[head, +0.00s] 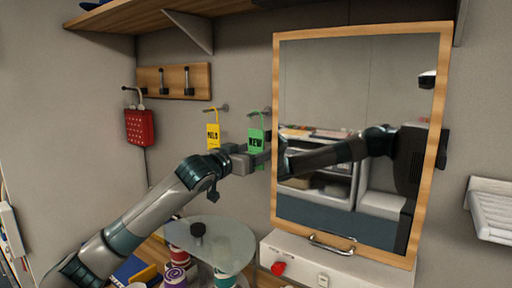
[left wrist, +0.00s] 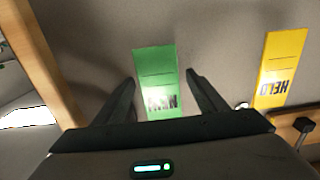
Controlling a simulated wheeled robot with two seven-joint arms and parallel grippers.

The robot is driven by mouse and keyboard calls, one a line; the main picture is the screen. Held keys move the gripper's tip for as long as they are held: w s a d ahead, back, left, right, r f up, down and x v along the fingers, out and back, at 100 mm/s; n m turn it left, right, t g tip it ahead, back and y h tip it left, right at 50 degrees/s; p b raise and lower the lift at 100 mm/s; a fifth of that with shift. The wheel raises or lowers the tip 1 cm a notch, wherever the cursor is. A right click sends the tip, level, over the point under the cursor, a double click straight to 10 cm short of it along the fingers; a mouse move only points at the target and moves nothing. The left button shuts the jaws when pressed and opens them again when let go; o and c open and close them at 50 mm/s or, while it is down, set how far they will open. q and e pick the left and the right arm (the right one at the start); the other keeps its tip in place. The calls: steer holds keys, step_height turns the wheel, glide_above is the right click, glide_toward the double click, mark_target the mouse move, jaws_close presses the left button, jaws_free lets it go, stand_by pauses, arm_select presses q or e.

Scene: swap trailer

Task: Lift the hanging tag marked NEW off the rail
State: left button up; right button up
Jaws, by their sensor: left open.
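The green tag marked NEW (head: 256,141) hangs by its loop from a peg on the wall, just left of the mirror. My left gripper (head: 262,158) is at the tag's lower part and hides some of it. In the left wrist view the green tag (left wrist: 156,80) appears upside down between the two spread fingers of my left gripper (left wrist: 160,82). Gaps show on both sides of the tag, so the fingers look clear of it. Its loop and peg are out of that view. My right gripper is not in view.
A yellow tag (head: 213,136), seemingly marked HELD, hangs on a neighbouring peg to the left. A wood-framed mirror (head: 277,80) stands close on the right and reflects my arm. Below are a round glass shelf (head: 232,240) and a white drawer unit (head: 345,268). A red pouch (head: 140,127) hangs further left.

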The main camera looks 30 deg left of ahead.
mark_target(255, 137)
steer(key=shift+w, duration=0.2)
arm_select(q)
steer(key=c, duration=1.1)
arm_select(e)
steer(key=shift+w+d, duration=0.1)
arm_select(q)
steer(key=shift+r, duration=0.15)
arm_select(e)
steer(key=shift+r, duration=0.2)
